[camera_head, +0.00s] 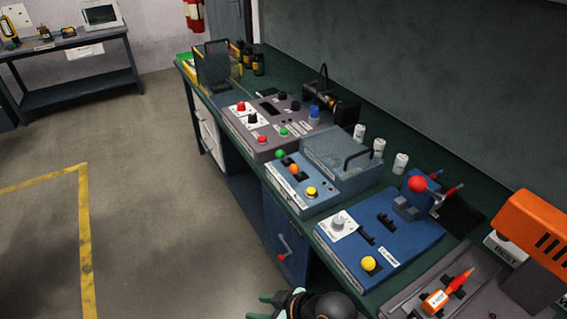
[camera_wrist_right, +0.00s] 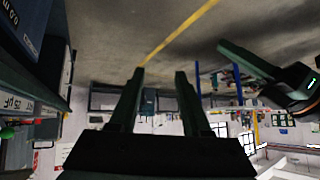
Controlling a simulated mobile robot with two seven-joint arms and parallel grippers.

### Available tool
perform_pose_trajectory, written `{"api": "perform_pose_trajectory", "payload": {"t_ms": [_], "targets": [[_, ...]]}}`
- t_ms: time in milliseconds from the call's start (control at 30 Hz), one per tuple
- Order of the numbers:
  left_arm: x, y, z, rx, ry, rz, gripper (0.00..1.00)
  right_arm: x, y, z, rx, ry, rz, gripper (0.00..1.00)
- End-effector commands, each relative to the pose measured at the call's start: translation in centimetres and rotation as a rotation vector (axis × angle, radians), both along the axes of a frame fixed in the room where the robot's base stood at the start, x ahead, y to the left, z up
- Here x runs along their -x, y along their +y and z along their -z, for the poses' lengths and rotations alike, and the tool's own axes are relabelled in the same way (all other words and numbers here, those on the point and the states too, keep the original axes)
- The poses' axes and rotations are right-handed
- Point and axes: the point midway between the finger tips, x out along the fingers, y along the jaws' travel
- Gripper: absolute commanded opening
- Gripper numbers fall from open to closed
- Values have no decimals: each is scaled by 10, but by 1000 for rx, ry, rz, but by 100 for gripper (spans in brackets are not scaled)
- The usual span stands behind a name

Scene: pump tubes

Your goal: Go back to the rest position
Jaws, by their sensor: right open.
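My right gripper (camera_head: 256,308) shows at the bottom edge of the head view, beside the front of the workbench. It is open. In the right wrist view its two dark fingers (camera_wrist_right: 159,75) stand apart with nothing between them. A dark green finger and black housing of what looks like my left gripper (camera_wrist_right: 250,63) show at the upper right of the wrist view. Its jaw opening cannot be made out. The left gripper does not show in the head view.
The green-topped workbench (camera_head: 465,178) carries blue and grey control boxes, a red-knobbed lever (camera_head: 417,184), white cylinders and an orange device (camera_head: 535,230). Open floor (camera_head: 150,220) with a yellow line lies left.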

Motion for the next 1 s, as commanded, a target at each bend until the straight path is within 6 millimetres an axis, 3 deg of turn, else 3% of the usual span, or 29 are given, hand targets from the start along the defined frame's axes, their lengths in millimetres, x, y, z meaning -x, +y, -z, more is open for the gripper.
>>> {"api": "perform_pose_trajectory", "payload": {"t_ms": [233, 400, 500, 700, 1000], "targets": [[0, 0, 0, -1, 0, -1, 0, 20, -85, 45, -75, 19, 444, 48], [0, 0, 0, -1, 0, -1, 0, 51, -156, 67, -49, -10, 671, 48], [0, 0, 0, -1, 0, -1, 0, 69, -187, 73, -25, -30, 751, 48], [0, 0, 0, -1, 0, 0, 0, 86, -215, 76, 1, -56, 811, 48], [0, 0, 0, -1, 0, 0, 0, 86, -216, 76, 2, -57, 812, 48]]}}
